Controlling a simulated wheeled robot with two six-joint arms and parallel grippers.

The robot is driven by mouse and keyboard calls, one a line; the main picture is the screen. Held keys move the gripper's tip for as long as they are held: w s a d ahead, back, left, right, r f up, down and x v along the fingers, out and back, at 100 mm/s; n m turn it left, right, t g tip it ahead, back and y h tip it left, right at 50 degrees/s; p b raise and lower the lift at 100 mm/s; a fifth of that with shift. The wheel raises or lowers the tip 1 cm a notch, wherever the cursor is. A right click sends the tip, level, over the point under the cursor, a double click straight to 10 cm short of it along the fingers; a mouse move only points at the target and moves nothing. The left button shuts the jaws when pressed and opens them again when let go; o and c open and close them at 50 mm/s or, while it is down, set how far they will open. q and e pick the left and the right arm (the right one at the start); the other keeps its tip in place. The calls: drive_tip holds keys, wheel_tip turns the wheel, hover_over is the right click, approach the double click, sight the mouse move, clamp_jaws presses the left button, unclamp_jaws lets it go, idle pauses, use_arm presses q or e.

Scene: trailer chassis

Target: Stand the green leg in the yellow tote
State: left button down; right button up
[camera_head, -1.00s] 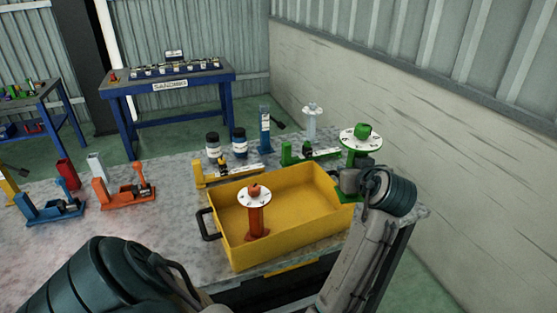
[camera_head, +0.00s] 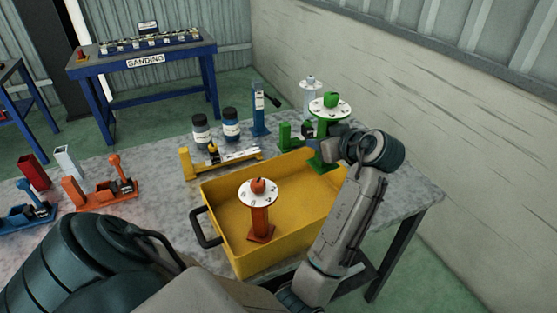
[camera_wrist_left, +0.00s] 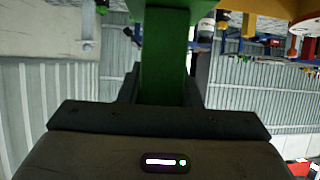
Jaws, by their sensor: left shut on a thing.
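The green leg (camera_head: 326,128) is upright, with a white round plate and green knob on top. Its lower end overlaps the back right rim of the yellow tote (camera_head: 225,248) in the head view; I cannot tell its height above the rim. My left gripper (camera_head: 334,143) is shut on the green leg's post from the right. In the left wrist view the green post (camera_wrist_left: 165,60) fills the gap between the fingers. An orange-red leg (camera_head: 260,218) with a white plate stands upright inside the tote, toward its left front. My right gripper is not in view.
Behind the tote are a yellow clamp (camera_head: 215,162), two dark bottles (camera_head: 231,125), a blue post (camera_head: 259,110), a green fixture (camera_head: 289,136) and a pale leg (camera_head: 311,88). The tote's right side shows bare floor, partly hidden by my arm.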

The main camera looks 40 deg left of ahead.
use_arm(q)
wheel_tip(320, 180, down, 4)
drive_tip(key=shift+a+f+b, duration=0.1)
drive_tip(key=shift+f+b, duration=0.1)
drive_tip(key=shift+b, duration=0.35)
wheel_tip(320, 180, down, 10)
drive_tip(key=p, duration=0.2)
drive_tip(key=shift+a+p, duration=0.1)
drive_tip(key=shift+p, duration=0.3)
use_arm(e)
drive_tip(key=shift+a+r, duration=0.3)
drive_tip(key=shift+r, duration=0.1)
use_arm(q)
drive_tip(key=shift+f+b, duration=0.6)
drive_tip(key=shift+b, duration=0.05)
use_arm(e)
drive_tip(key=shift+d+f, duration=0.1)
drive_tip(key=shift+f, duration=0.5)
use_arm(q)
drive_tip(key=c, duration=1)
unclamp_jaws()
drive_tip(key=shift+c, duration=0.2)
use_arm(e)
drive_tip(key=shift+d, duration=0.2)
